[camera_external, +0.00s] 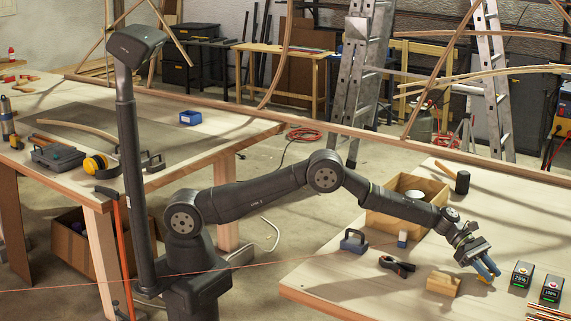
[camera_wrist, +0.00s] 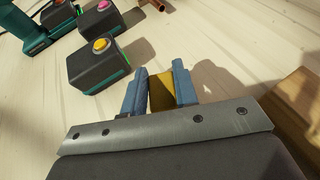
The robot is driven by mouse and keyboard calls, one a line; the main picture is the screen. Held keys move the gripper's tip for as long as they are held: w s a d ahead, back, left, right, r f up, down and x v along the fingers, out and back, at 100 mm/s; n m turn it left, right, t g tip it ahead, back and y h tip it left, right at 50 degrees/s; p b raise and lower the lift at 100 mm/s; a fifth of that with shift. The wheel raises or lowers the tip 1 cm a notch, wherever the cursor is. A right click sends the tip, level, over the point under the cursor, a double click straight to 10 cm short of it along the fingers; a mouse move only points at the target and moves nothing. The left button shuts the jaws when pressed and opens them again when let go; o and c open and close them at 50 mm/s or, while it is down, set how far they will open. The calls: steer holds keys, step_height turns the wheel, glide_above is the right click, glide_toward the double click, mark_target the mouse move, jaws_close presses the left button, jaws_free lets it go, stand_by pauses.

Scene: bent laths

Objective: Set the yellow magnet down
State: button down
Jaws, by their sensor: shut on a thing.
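The yellow magnet (camera_wrist: 160,89) shows in the wrist view as a dull yellow block between the two blue fingers of my gripper (camera_wrist: 161,86). My gripper is shut on it, with one finger on each side. Its lower part is hidden behind the grey plate of my gripper. In the external view my gripper (camera_external: 486,270) points down at the right part of the pale wooden table (camera_external: 345,285), close to the surface. The magnet cannot be made out clearly there. Whether it touches the table, I cannot tell.
A dark box with a yellow button (camera_wrist: 99,62) and one with a pink button (camera_wrist: 102,18) stand left of my gripper in the wrist view. A wooden block (camera_external: 443,283) lies left of my gripper in the external view. An open wooden crate (camera_external: 383,220) stands behind.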

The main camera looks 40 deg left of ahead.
steer(key=shift+f, duration=0.2)
steer(key=c, duration=1.1)
jaws_free()
steer(key=shift+f, duration=0.1)
steer(key=shift+w+a+r, duration=0.15)
steer(key=shift+a+r, duration=0.1)
steer(key=shift+r, duration=0.05)
steer(key=v, duration=0.6)
steer(key=shift+w+a+r, duration=0.1)
steer(key=shift+a, duration=0.3)
steer(key=shift+d, duration=0.1)
